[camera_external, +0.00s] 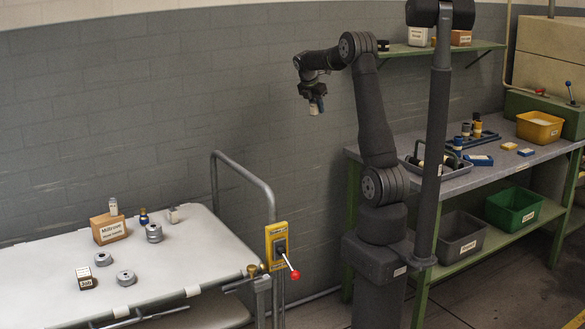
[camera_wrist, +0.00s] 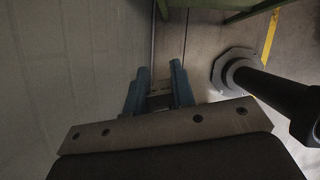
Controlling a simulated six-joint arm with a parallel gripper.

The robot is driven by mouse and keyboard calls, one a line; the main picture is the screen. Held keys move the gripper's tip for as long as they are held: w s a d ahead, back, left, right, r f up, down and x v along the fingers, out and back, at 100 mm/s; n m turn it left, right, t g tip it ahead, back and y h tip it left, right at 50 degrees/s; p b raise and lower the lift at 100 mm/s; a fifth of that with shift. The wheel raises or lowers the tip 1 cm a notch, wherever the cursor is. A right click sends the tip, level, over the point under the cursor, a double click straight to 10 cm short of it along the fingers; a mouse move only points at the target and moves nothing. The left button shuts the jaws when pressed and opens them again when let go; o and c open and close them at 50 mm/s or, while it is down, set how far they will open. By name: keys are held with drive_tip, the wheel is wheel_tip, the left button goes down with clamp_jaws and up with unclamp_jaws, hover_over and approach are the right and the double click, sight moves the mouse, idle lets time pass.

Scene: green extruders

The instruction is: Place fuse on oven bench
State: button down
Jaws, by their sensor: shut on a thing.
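My gripper (camera_external: 317,103) is raised in front of the grey wall, between the white table and the workbench, pointing down. It is shut on a small pale piece (camera_external: 312,109), which looks like the fuse, though it is too small to be sure. In the wrist view my gripper's blue fingers (camera_wrist: 158,78) show over the floor, and the held piece is hard to make out between them. The grey-topped workbench (camera_external: 497,163) with green legs stands at right; a large beige unit (camera_external: 550,52), perhaps the oven, is at its far end. My gripper is well apart from both.
The white table (camera_external: 50,262) carries a labelled wooden block (camera_external: 108,228), small bottles and grey metal discs. The workbench holds a grey tray (camera_external: 437,172), blue rack and yellow bin (camera_external: 539,127). A yellow switch box (camera_external: 277,245) and rail stand between.

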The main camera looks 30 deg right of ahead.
drive_tip(key=s+d, duration=0.7)
drive_tip(key=d, duration=0.6)
drive_tip(key=s+d+r+n, duration=0.1)
drive_tip(key=s+d, duration=0.5)
drive_tip(key=d, duration=0.6)
drive_tip(key=s+d, duration=0.7)
drive_tip(key=d, duration=0.6)
wheel_tip(320, 180, down, 11)
drive_tip(key=w+a+f, duration=0.1)
drive_tip(key=w+f, duration=0.1)
drive_tip(key=w, duration=0.2)
drive_tip(key=w+a+f, duration=0.1)
drive_tip(key=w+f, duration=0.1)
drive_tip(key=w, duration=0.1)
drive_tip(key=w+a+f, duration=0.1)
drive_tip(key=w+f, duration=0.2)
drive_tip(key=w, duration=0.1)
drive_tip(key=shift+w+a, duration=0.25)
drive_tip(key=shift+w, duration=0.05)
drive_tip(key=shift+f, duration=1.95)
drive_tip(key=shift+f, duration=0.15)
drive_tip(key=c, duration=1.2)
unclamp_jaws()
